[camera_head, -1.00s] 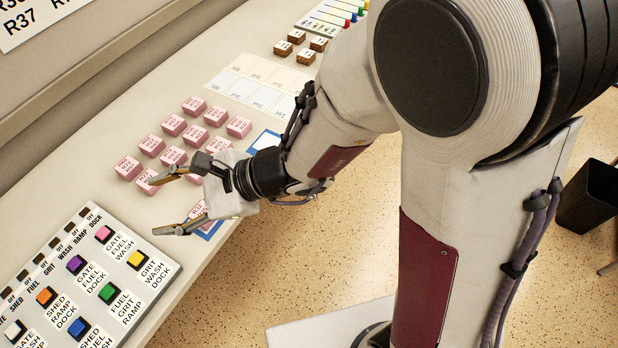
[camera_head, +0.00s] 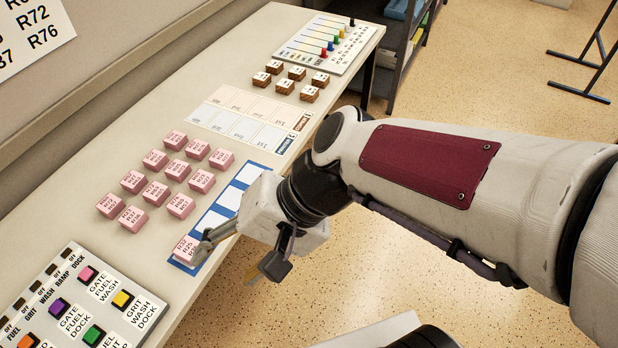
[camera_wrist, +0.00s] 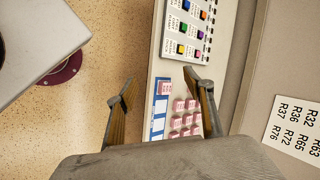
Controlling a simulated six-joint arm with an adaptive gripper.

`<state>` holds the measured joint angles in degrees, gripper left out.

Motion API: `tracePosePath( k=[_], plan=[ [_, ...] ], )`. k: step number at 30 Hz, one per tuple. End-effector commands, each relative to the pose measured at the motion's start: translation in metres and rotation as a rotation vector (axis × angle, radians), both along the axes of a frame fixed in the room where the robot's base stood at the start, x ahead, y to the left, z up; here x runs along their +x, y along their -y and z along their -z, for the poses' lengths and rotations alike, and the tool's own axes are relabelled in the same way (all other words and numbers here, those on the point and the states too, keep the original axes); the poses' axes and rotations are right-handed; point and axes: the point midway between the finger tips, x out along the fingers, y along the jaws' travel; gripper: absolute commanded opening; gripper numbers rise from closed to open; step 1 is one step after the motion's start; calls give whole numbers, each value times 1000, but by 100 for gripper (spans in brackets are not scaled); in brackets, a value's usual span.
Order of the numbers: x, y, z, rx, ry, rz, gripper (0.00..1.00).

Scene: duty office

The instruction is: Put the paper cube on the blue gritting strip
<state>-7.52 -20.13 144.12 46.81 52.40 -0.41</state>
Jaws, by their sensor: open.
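The blue strip (camera_head: 207,220) with white squares lies along the table's front edge. One pink cube (camera_head: 187,250) with printed codes sits on its near end; it also shows in the wrist view (camera_wrist: 165,88). More pink cubes (camera_head: 155,193) stand in rows left of the strip. Brown cubes (camera_head: 285,86) with white labels stand farther back. I cannot tell which is the paper cube; the labels are too small. My gripper (camera_head: 236,254) is open and empty beside the strip's near part, its body hiding some of it. Its fingers (camera_wrist: 160,86) are spread in the wrist view.
A button panel (camera_head: 85,305) lies at the near left. Pale slotted strips (camera_head: 245,125) lie between the pink and brown cubes. A slider board (camera_head: 325,42) is at the table's far end. Open floor lies right of the table.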

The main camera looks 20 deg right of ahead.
Motion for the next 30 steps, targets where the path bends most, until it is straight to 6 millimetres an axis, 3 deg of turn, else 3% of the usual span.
tracePosePath(
  k=[11,18,24,30],
  plan=[
    [-6,89,-10,-343,252,-118,52],
    [-7,148,-26,-577,381,-158,52],
    [-9,179,-39,-704,440,-171,52],
    [-9,187,-42,-736,451,-175,52]
  ],
)
